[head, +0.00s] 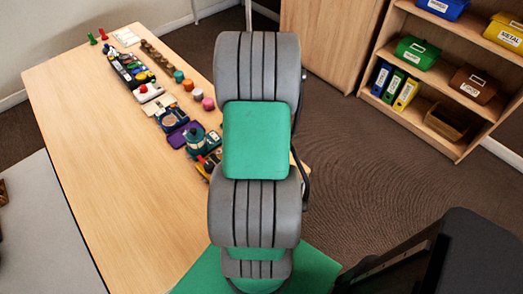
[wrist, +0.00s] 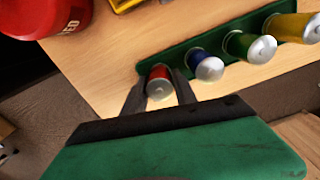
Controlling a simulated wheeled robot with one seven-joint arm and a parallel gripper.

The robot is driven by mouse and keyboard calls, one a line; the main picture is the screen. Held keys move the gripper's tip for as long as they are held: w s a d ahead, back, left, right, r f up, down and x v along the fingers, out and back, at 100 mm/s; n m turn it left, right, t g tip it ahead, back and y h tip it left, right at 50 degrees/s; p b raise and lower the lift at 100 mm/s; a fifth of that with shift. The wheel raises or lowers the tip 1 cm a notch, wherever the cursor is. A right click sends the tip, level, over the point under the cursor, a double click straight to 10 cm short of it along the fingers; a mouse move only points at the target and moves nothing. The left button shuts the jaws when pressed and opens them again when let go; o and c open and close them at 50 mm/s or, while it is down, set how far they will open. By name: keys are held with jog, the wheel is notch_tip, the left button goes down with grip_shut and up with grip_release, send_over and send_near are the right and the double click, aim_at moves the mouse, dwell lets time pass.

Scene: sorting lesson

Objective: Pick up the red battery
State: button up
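The red battery (wrist: 158,78) lies at the left end of a dark green holder (wrist: 184,54) in the wrist view, its silver end facing me. My gripper (wrist: 160,82) is open, with one dark finger on each side of the red battery. Narrow gaps seem to show between the fingers and the battery; I cannot tell if either finger touches it. In the head view my arm hides my gripper, and I cannot make out the red battery there.
A blue battery (wrist: 208,66), a green battery (wrist: 258,46) and a yellow battery (wrist: 296,27) lie right of the red one. A large red container (wrist: 45,15) stands at upper left. Several small objects line the table (head: 110,170); its near left part is clear.

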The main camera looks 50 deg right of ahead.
grip_shut()
jog(key=shift+r, duration=0.1)
dwell(0.3)
